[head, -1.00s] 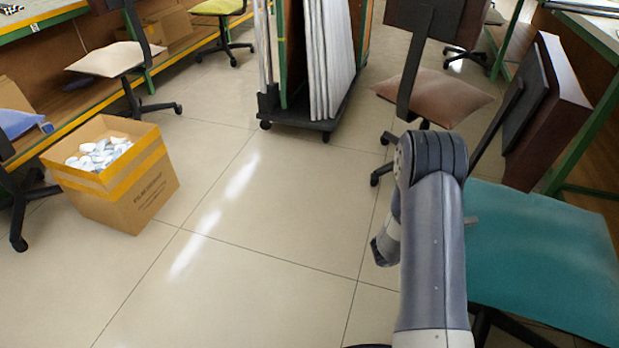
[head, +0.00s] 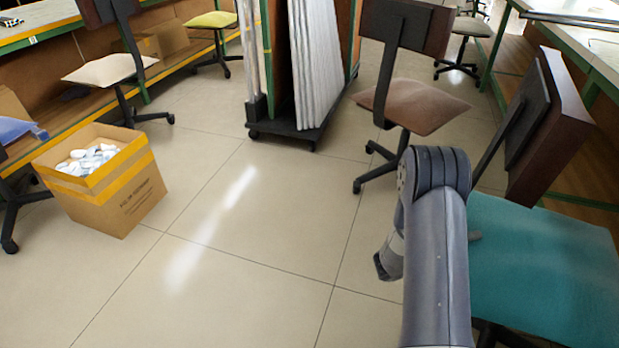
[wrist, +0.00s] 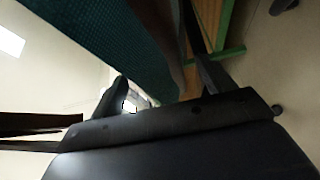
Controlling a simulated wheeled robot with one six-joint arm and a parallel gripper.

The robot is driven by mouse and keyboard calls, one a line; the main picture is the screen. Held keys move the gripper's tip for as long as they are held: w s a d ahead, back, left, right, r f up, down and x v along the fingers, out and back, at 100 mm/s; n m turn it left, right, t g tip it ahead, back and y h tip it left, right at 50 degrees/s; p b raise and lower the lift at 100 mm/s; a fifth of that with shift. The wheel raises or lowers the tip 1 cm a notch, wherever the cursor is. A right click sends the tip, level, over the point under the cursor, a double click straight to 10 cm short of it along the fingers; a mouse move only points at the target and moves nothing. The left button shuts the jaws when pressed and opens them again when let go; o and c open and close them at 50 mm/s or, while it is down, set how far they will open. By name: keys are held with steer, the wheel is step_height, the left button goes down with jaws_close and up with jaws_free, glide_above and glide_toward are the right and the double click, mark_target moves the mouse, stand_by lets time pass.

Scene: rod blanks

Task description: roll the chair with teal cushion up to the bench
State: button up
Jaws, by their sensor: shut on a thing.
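The chair with the teal cushion (head: 545,265) stands at the right of the head view, its dark brown backrest (head: 553,125) tilted in the picture. Its left edge is partly behind my arm. My gripper is mostly hidden behind my arm in the head view. In the wrist view my gripper (wrist: 155,75) has dark fingers, shut on part of the chair; the exact part gripped is unclear. The teal cushion also fills the upper left of the wrist view (wrist: 95,35). The bench (head: 600,52) with green frame runs along the right, beyond the chair.
A brown-seated chair (head: 425,106) stands just ahead of the arm. A trolley with upright panels (head: 318,75) is behind it. An open carton (head: 118,198) of white pieces sits at left by another bench. The middle floor (head: 250,260) is clear.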

steer(key=shift+a+f, duration=0.25)
steer(key=o, duration=2)
steer(key=shift+w+r, duration=0.1)
steer(key=shift+r, duration=0.1)
steer(key=b+v, duration=0.1)
steer(key=v, duration=1.1)
steer(key=shift+b, duration=0.4)
steer(key=shift+d, duration=0.15)
